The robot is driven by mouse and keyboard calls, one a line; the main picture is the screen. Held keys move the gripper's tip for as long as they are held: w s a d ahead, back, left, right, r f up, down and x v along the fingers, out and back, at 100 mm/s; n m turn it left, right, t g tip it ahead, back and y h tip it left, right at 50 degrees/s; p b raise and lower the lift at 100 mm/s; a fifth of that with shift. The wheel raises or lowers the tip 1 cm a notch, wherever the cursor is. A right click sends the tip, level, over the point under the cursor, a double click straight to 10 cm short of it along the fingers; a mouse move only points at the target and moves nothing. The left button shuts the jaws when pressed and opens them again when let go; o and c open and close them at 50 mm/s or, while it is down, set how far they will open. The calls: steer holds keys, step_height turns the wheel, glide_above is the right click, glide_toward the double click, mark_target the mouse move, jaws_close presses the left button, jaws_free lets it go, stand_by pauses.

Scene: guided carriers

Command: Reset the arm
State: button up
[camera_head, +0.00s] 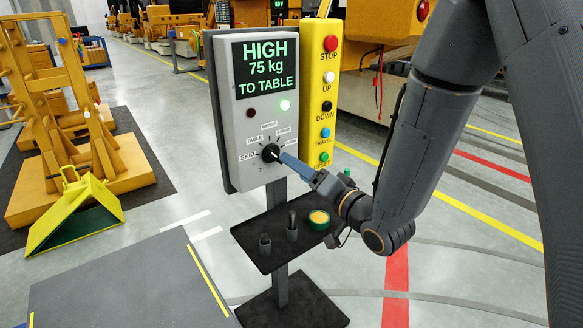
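My arm reaches in from the upper right, and my gripper (278,156) is at the black selector knob (268,151) on the grey control box (228,120). The blue-grey fingers meet or nearly meet the knob; I cannot tell whether they grip it. Labels around the knob include SKID, TABLE and STAND; its exact setting is hard to read. The box display (265,68) reads "HIGH 75 kg TO TABLE".
A yellow button panel (319,110) stands right beside the box. A black shelf (262,262) below holds small dark cylinders and a yellow-green round item (318,218). A yellow wooden frame (60,130) and a yellow-green wedge (75,218) stand left. A grey platform (130,285) lies in front.

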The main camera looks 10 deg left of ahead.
steer(key=shift+s+d, duration=0.2)
steer(key=shift+d, duration=0.05)
steer(key=d+f+g+h, duration=0.2)
steer(key=d+f+h, duration=0.25)
steer(key=d, duration=0.55)
steer(key=d+f+g+h, duration=0.1)
steer(key=d+f+h, duration=0.4)
steer(key=d, duration=0.5)
steer(key=s+d+g+h, duration=0.2)
steer(key=s+d+g, duration=0.2)
steer(key=s, duration=0.5)
steer(key=s+d+g+h, duration=0.2)
steer(key=s+d+g, duration=0.2)
steer(key=s, duration=0.6)
steer(key=d+r, duration=0.1)
steer(key=d, duration=0.1)
steer(key=shift+s+d, duration=0.3)
steer(key=shift+d, duration=0.1)
